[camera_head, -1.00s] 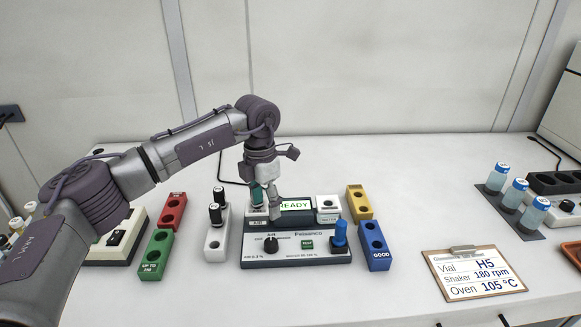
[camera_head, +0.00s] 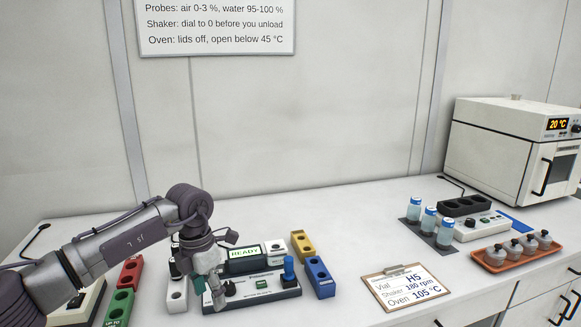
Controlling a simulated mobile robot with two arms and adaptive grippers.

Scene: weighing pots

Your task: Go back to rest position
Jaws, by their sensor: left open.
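My left gripper (camera_head: 214,290) is open and points down in front of the left part of the meter (camera_head: 262,288), whose screen (camera_head: 244,253) reads READY. Whether it touches the meter I cannot tell. My left arm (camera_head: 125,240) reaches in from the lower left. A blue probe (camera_head: 289,268) stands upright at the meter's right end. A white block (camera_head: 177,298) with a black-capped piece stands left of the gripper, partly hidden by the arm. My right gripper is out of view.
Red (camera_head: 130,271), green (camera_head: 119,308), yellow (camera_head: 302,244) and blue (camera_head: 319,277) blocks flank the meter. Vials (camera_head: 428,222), an orange tray (camera_head: 487,267) of lidded pots and an oven (camera_head: 490,146) showing 20 °C stand right.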

